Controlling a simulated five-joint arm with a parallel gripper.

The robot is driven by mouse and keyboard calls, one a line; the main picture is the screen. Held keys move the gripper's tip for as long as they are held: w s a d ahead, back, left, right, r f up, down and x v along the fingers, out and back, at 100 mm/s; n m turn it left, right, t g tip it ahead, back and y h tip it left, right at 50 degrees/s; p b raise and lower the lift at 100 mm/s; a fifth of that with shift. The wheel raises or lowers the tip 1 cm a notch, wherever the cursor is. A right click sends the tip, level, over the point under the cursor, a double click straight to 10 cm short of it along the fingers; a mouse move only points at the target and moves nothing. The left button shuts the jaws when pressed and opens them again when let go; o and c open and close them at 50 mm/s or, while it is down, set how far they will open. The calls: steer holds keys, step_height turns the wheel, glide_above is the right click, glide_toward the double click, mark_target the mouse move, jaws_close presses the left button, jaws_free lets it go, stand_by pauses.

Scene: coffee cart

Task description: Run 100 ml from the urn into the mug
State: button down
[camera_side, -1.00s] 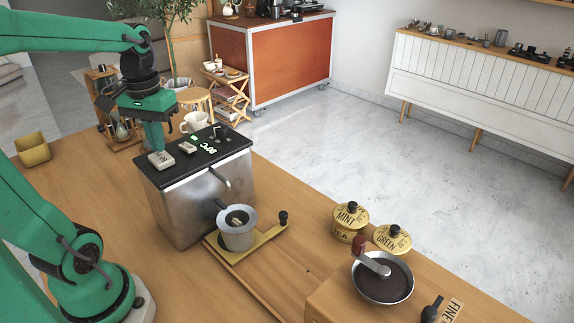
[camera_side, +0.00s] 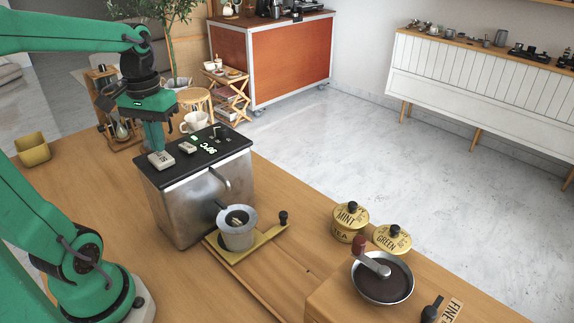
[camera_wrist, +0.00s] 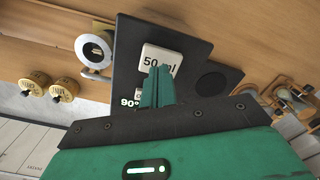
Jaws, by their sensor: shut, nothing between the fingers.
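The urn (camera_side: 205,207) is a steel box with a black top, green lit figures and two pale keys. My gripper (camera_side: 156,147) is shut and empty, pointing down at the nearer key (camera_side: 161,160). In the wrist view this key (camera_wrist: 160,57) reads "50 ml", and my fingertips (camera_wrist: 158,72) overlap its lower edge; I cannot tell whether they touch it. The second key (camera_side: 188,147) is partly hidden by my fingers in the wrist view. A pale mug-like vessel (camera_side: 238,236) stands in front of the urn below its spout; its inside looks dark, and the level is unclear.
The vessel stands on a yellow stand (camera_side: 268,238) with a black knob. Mint (camera_side: 349,223) and green (camera_side: 392,239) tea tins and a dark pan-like bowl (camera_side: 382,286) are to the right. A white cup (camera_side: 195,122) shows behind the urn. A yellow box (camera_side: 33,150) is at left.

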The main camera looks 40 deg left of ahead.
steer(key=shift+f, duration=1.05)
steer(key=shift+r, duration=0.1)
stand_by(0.4)
steer(key=shift+r, duration=0.95)
steer(key=shift+f, duration=0.9)
stand_by(2.2)
steer(key=shift+r, duration=0.95)
stand_by(1.4)
